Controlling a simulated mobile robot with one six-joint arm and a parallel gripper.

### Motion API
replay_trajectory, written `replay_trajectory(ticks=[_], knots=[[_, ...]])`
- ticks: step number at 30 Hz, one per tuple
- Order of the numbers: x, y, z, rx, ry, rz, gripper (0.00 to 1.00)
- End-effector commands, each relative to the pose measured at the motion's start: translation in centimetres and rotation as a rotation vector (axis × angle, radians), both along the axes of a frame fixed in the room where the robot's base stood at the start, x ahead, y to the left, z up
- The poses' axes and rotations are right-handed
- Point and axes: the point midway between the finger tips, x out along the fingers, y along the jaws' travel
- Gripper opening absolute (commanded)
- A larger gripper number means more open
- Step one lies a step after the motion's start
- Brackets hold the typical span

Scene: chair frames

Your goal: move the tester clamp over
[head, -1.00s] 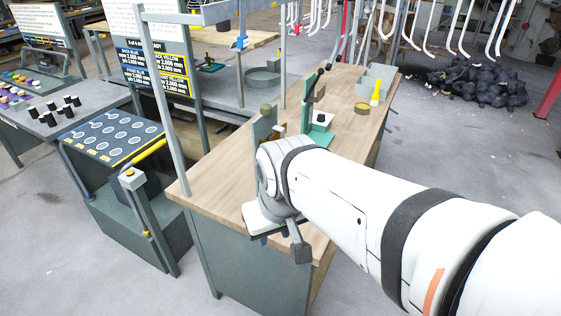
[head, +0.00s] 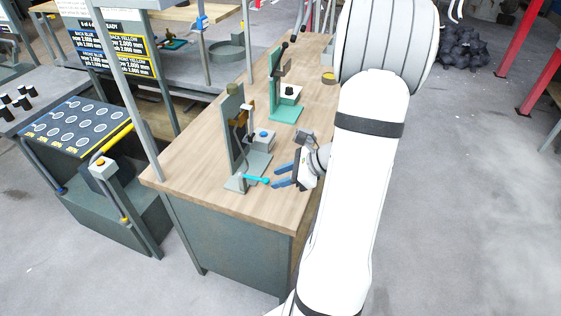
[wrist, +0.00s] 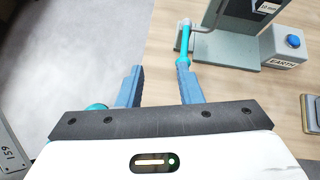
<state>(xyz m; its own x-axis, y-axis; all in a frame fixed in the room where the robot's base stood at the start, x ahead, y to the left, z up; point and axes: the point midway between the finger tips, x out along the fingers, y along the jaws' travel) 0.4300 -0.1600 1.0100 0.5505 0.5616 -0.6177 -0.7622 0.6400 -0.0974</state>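A grey-green tester stand (head: 233,135) rises from a flat base near the bench's front end. A cyan-handled lever (head: 257,180), seemingly the tester clamp, sticks out low on its right side. My gripper (head: 274,177) is open, its blue fingers apart, just right of the cyan handle. In the wrist view the handle (wrist: 185,42) lies just beyond the right finger's tip, and nothing shows between the fingers of my gripper (wrist: 160,66). I cannot tell whether that finger touches it. A small round cyan part (wrist: 97,106) shows beside the left finger, partly hidden.
A grey box with a blue button (wrist: 292,41), marked EARTH, stands on the bench beside the tester. A second green press (head: 283,100) stands farther back on the wooden bench (head: 197,175). My arm hides the bench's right side.

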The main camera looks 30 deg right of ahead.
Motion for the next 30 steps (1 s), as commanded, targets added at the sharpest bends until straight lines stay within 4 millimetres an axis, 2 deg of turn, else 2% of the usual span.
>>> replay_trajectory(ticks=[1, 3, 8, 25, 30], knots=[[0.0, -1.3, -0.6, 0.042, 0.012, -0.073, 0.33], [0.2, -2.6, -1.2, 0.081, 0.021, -0.145, 0.33], [0.5, -3.5, -2.0, 0.114, 0.026, -0.206, 0.33], [5.4, 0.5, -6.6, 0.113, 0.028, -0.201, 0.33], [5.4, 0.4, -6.2, 0.112, 0.026, -0.205, 0.2]])
